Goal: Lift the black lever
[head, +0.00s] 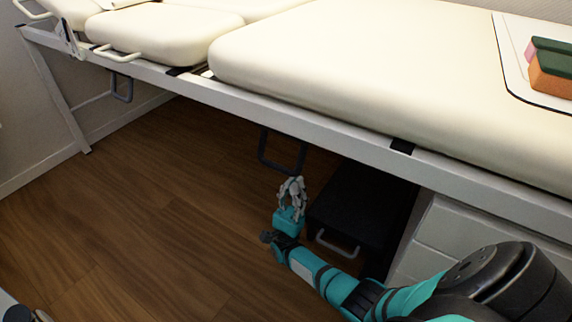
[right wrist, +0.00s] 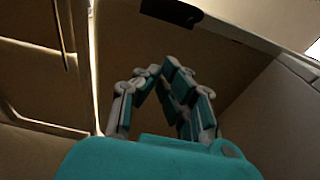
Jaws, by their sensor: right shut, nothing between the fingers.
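A black lever (head: 281,166), a dark U-shaped loop, hangs under the near side rail of the padded bed. My right gripper (head: 292,181) is just below the lever's lower bar in the head view, fingers pointing up. I cannot tell whether they touch. In the right wrist view the right gripper (right wrist: 158,70) has its fingertips drawn together with nothing seen between them. A dark piece (right wrist: 172,12) shows above the fingers there; I cannot tell if it is the lever. My left gripper is not in view.
The cream padded bed (head: 350,65) spans the top, with its white rail (head: 330,140) over my right arm. A black box (head: 350,205) with a light handle stands right of the gripper, beside white drawers (head: 450,235). Another dark loop (head: 121,90) hangs far left.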

